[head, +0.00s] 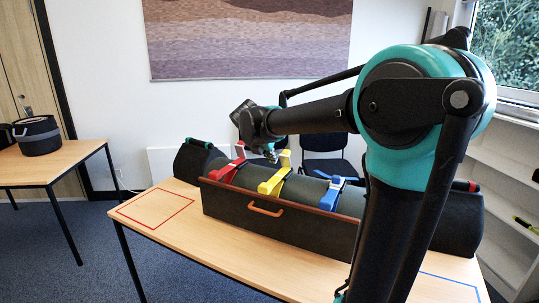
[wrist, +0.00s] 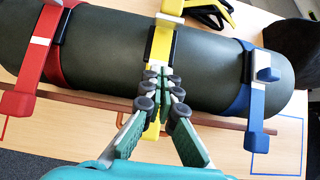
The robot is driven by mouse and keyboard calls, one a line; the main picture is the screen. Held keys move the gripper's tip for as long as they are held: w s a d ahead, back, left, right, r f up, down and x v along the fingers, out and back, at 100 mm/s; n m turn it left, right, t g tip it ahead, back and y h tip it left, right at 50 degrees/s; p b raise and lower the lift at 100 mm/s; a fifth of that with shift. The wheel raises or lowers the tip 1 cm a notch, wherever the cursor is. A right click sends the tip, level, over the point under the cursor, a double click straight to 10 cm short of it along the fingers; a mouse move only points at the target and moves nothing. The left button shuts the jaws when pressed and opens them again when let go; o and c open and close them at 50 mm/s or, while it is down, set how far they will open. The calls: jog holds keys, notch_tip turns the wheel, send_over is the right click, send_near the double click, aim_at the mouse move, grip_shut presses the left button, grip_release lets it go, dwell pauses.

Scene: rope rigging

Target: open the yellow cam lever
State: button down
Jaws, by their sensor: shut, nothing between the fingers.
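The yellow cam lever (head: 271,187) is on the yellow strap (wrist: 161,46) across the middle of a dark green roll (wrist: 105,55). In the wrist view, the lever's yellow end (wrist: 151,132) shows between and behind my fingers, partly hidden by them. My gripper (wrist: 164,84) is shut and empty, with its fingertips together over the front side of the yellow strap. In the head view my gripper (head: 270,154) is just above the yellow strap. I cannot tell whether the fingertips touch the lever.
A red strap with its lever (head: 228,171) is to the left and a blue one (head: 334,187) to the right. The roll lies behind a dark tray front with an orange handle (head: 265,210). Red tape (head: 155,207) marks clear tabletop. A black-and-yellow object (wrist: 212,14) lies beyond the roll.

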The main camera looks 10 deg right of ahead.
aim_at(287, 158)
jog(key=w+d+f, duration=0.2)
jog(key=w, duration=0.1)
jog(key=w+d+f, duration=0.1)
jog(key=w, duration=0.1)
jog(key=shift+w+d, duration=0.2)
jog(key=shift+d, duration=0.15)
jog(key=shift+w+d+r, duration=0.2)
jog(key=shift+w+d, duration=0.05)
jog(key=shift+w, duration=0.1)
